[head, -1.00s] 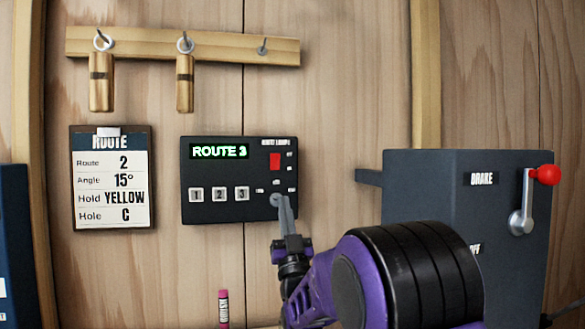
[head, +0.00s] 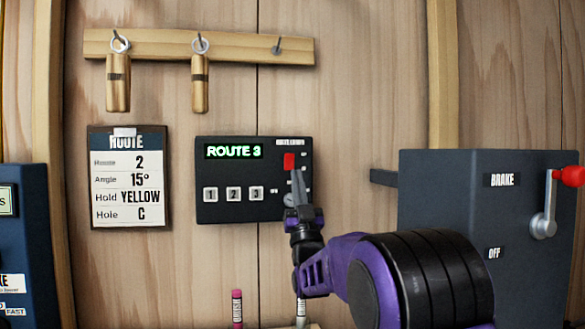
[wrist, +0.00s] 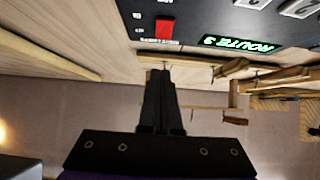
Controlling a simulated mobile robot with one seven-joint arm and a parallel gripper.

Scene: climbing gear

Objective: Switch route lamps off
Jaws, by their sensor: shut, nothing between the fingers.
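The dark route lamp panel (head: 225,211) is mounted on the wooden wall, with a lit green display (head: 233,151) reading ROUTE 3. Three white buttons (head: 233,194) numbered 1, 2 and 3 sit below it. A red switch (head: 289,161) is at the panel's upper right; it also shows in the wrist view (wrist: 163,28). My gripper (head: 296,172) is shut and empty, its tips just below the red switch in the head view. I cannot tell whether they touch the panel. My fingers hide part of the panel's lower right, including most of a round knob.
A route card (head: 130,190) hangs left of the panel. A wooden rail (head: 230,46) with two hanging wooden pieces is above. A dark brake box (head: 440,215) with a red-knobbed lever (head: 545,215) stands to the right. A pink marker (head: 237,308) is below.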

